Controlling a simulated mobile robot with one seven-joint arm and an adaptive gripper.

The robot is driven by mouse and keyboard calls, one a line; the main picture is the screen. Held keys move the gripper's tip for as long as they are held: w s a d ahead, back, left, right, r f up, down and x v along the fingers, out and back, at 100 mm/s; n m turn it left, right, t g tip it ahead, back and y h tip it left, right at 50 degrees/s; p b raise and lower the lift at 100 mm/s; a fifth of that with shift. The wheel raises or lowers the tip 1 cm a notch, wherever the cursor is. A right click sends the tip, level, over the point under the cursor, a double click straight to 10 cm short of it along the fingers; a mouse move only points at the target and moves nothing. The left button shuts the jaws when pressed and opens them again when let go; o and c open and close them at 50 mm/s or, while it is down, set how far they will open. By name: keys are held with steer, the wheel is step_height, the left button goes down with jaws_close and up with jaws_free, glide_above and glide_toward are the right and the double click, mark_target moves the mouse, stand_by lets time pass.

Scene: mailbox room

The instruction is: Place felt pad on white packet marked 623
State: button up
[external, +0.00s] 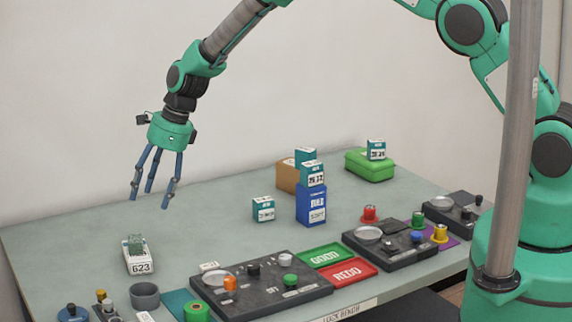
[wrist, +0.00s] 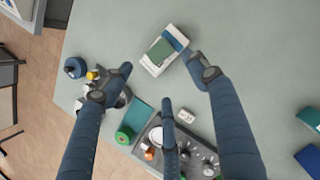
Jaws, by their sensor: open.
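The white packet marked 623 (external: 139,264) lies on the bench at the left, and it also shows in the wrist view (wrist: 149,67). A small dark green piece, which looks like the felt pad (external: 136,242), rests on top of the packet; in the wrist view the green piece (wrist: 160,50) lies within the packet's outline. My gripper (external: 153,196) is open and empty, its fingers pointing down above the bench, apart from the packet. In the wrist view my gripper (wrist: 160,74) has its fingers spread, with the packet beyond the fingertips.
A grey cup (external: 145,295), a blue pot (external: 72,313) and a green roll (external: 197,311) stand at the front left. A dark control panel (external: 262,294) is right of them. Stacked boxes, including a blue one (external: 311,204), stand mid-bench. The bench behind the packet is clear.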

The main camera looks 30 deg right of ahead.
steer(key=s+d+r+n+t, duration=0.1)
steer(key=s+d+r+n, duration=0.35)
steer(key=d+r, duration=0.6)
steer(key=s+d+r+n+h, duration=0.1)
steer(key=s+d+r+n, duration=0.2)
steer(key=s+d+r, duration=0.7)
steer(key=w+d+r+n+t, duration=0.1)
steer(key=d+r+n, duration=0.2)
steer(key=d+r, duration=0.75)
steer(key=s+d+r+n+t+h, duration=0.1)
steer(key=s+d+r+n, duration=0.3)
steer(key=s, duration=0.4)
steer(key=s+d+r+n, duration=0.2)
steer(key=s+d+r, duration=0.3)
steer(key=s+r, duration=0.2)
steer(key=s+d+n+h, duration=0.1)
steer(key=s+d, duration=0.3)
steer(key=s, duration=0.5)
steer(key=s+d+f+n+t+h, duration=0.1)
steer(key=s+d+n, duration=0.3)
steer(key=s, duration=0.5)
steer(key=shift+d+f, duration=0.3)
steer(key=shift+d, duration=0.25)
